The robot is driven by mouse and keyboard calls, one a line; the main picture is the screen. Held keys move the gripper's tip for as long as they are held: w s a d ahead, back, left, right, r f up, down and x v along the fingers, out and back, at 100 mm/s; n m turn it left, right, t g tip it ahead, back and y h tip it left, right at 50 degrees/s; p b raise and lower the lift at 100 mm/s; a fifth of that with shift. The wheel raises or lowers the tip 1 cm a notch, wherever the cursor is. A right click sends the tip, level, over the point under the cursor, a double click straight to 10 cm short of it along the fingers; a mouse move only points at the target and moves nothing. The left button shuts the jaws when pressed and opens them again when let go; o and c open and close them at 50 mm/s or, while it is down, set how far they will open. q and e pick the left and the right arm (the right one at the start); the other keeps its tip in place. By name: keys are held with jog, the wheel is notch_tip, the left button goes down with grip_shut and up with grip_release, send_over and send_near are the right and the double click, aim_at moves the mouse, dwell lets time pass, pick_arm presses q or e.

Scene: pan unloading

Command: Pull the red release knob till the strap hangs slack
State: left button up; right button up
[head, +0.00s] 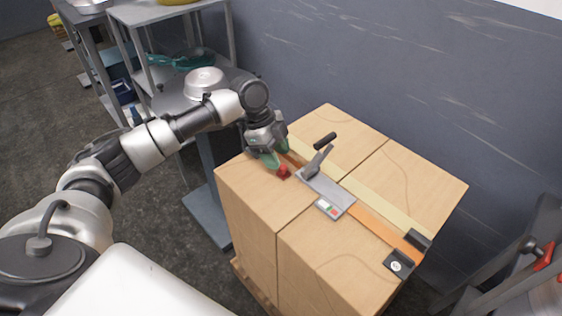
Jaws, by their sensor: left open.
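The red release knob (284,171) shows on top of the cartons, at the near left end of the strap ratchet. The grey ratchet (326,190) has its black-gripped lever (324,141) standing up. The orange strap (383,231) runs from the ratchet to a black end fitting (398,264) at the right, lying straight across the cartons. My left gripper (276,158), with green fingers, is open just behind the knob and very close to it. Whether a finger touches the knob I cannot tell. My right gripper is out of view.
The cartons (255,218) stand on a wooden pallet beside a grey-blue wall. Metal shelving (175,12) stands at the back left. A dark frame with a red part (544,256) is at the right.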

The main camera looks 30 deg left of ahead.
aim_at(283, 171)
pick_arm(q)
jog(key=shift+x, duration=1.4)
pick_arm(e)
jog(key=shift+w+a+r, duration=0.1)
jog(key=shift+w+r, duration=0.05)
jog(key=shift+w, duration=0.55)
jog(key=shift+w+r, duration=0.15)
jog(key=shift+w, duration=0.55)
pick_arm(q)
jog(key=shift+c, duration=0.4)
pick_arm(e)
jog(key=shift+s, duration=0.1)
pick_arm(q)
grip_shut()
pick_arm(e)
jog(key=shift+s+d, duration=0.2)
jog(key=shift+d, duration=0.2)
